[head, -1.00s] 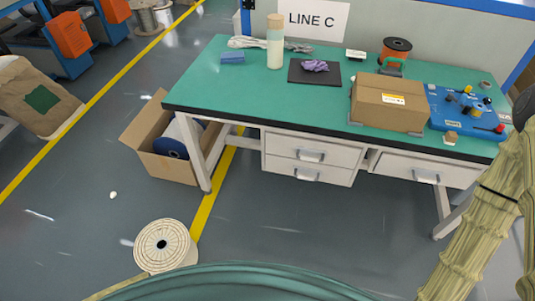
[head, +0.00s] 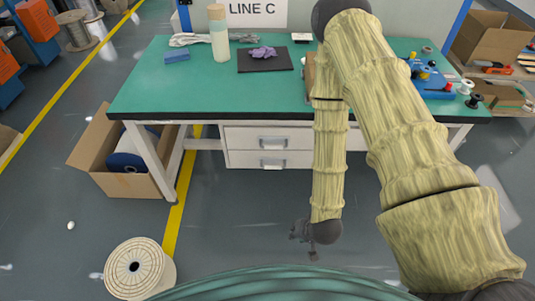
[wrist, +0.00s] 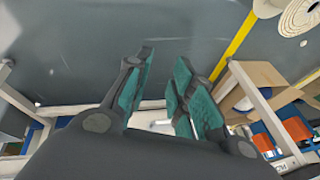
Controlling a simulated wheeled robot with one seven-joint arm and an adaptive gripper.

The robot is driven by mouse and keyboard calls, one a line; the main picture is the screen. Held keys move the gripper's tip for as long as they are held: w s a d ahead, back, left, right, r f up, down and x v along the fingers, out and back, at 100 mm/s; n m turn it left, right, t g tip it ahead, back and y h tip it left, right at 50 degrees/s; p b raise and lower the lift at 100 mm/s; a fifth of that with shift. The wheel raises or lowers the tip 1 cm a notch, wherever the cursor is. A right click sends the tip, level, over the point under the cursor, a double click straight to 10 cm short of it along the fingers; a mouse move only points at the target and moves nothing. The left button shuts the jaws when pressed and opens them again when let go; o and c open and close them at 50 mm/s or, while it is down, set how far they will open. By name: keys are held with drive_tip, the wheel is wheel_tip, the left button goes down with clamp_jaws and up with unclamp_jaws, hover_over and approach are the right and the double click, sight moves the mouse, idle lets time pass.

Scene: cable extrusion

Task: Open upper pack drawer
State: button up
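A white two-drawer unit hangs under the green-topped table (head: 170,82). Its upper drawer (head: 245,139) has a grey bar handle (head: 272,142) and looks closed. The lower drawer (head: 243,160) below it also looks closed. My gripper (head: 308,245) hangs low in front of the table, below and right of the drawer handles, and does not touch them. In the wrist view my gripper (wrist: 163,68) has its green-padded fingers apart with nothing held between them. My arm hides the table's right underside, where another drawer showed earlier.
An open cardboard box (head: 88,140) with a blue spool stands by the left table leg (head: 150,160). A cream cable reel (head: 140,268) stands on the floor at front left. Floor before the drawers is clear. The tabletop carries a bottle (head: 219,35) and a black mat (head: 265,62).

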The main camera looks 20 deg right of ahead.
drive_tip(key=w+m+t+b, duration=0.5)
drive_tip(key=w+m, duration=0.1)
drive_tip(key=w, duration=0.8)
drive_tip(key=m+t+b, duration=0.5)
drive_tip(key=m+t, duration=0.1)
approach(274, 147)
drive_tip(key=shift+y, duration=0.3)
drive_tip(key=x, duration=1)
drive_tip(key=shift+w+d+f+b, duration=0.2)
drive_tip(key=shift+w+f+b, duration=0.1)
drive_tip(key=shift+f+b, duration=0.1)
clamp_jaws()
